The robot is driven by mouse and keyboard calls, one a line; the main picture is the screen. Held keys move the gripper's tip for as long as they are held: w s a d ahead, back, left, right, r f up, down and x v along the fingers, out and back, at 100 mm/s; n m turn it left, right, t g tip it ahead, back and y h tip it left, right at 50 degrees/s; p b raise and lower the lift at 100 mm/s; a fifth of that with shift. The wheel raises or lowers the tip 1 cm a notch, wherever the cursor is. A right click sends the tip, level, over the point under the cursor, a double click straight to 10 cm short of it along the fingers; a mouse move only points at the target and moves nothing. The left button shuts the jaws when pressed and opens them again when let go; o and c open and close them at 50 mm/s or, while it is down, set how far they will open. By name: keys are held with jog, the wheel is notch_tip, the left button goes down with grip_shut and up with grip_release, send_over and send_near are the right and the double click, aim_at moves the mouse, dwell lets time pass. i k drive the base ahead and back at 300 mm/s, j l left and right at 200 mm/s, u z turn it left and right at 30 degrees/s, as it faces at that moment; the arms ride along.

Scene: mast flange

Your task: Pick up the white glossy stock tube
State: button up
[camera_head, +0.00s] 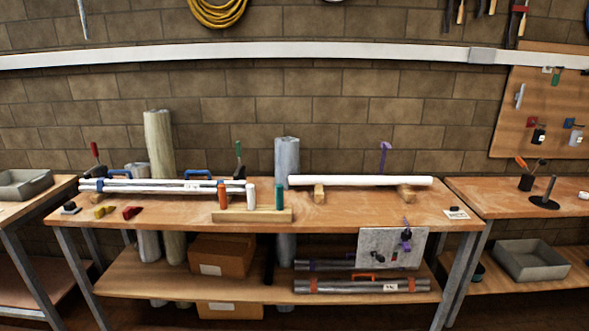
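The white glossy stock tube (360,181) lies level across two small wooden blocks on the right half of the workbench (335,217). One block (319,193) is under its left part and the other block (405,193) is under its right part. My gripper is not in view.
Left of the tube lies a bundle of pale tubes (150,186) with blue clamps. A wooden rack (250,215) holding upright coloured cylinders stands in front. A purple-handled tool (384,155) stands behind the tube. The bench in front of the tube is mostly clear.

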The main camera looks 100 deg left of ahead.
aim_at(361, 180)
jog(key=u, duration=2.4)
jog(key=z, duration=4.5)
jog(key=u, duration=4.05)
